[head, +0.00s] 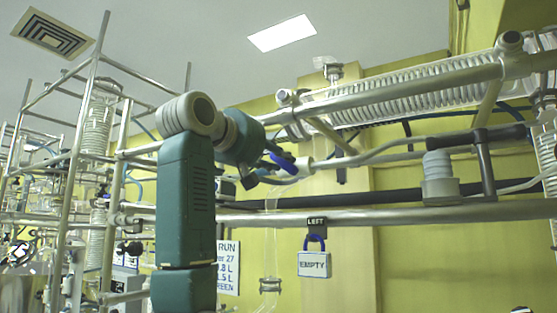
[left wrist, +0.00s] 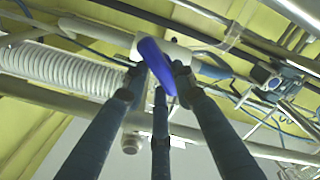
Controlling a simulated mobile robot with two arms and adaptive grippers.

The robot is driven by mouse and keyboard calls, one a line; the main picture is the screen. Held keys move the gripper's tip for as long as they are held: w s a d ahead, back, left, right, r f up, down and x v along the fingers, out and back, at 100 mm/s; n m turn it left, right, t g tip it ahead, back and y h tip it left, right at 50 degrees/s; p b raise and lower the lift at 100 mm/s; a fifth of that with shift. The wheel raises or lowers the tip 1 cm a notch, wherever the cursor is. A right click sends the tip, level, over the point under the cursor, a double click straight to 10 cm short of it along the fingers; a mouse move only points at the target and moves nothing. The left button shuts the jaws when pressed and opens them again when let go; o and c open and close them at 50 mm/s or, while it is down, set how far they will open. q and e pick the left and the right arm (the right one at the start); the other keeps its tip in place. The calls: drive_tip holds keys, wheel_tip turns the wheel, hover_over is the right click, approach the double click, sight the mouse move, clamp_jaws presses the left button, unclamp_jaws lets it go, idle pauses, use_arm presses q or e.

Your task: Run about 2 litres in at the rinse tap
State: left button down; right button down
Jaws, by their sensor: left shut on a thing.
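A blue tap handle (head: 283,163) sits at the end of a pale pipe in the middle of the head view. My left gripper (head: 268,172) reaches it from the left and is shut on it. In the left wrist view the blue handle (left wrist: 152,62) stands out between my dark fingers, against a white tap body (left wrist: 190,52). A clear vertical tube (head: 270,240) runs down below the tap in the head view. Whether liquid flows in it I cannot tell. My right gripper is not in view.
Metal rails (head: 400,215) cross the view, with a coiled glass condenser (head: 420,92) above. An "EMPTY" tag (head: 314,264) hangs under a "LEFT" label (head: 317,222). A partly covered sign (head: 228,268) is behind my arm. Another glass rig (head: 95,130) stands left.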

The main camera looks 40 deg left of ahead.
use_arm(q)
drive_tip(key=shift+n, duration=0.4)
drive_tip(key=c, duration=1.4)
unclamp_jaws()
drive_tip(key=shift+a, duration=0.1)
drive_tip(key=s, duration=0.8)
drive_tip(key=s+d, duration=0.1)
drive_tip(key=s, duration=0.3)
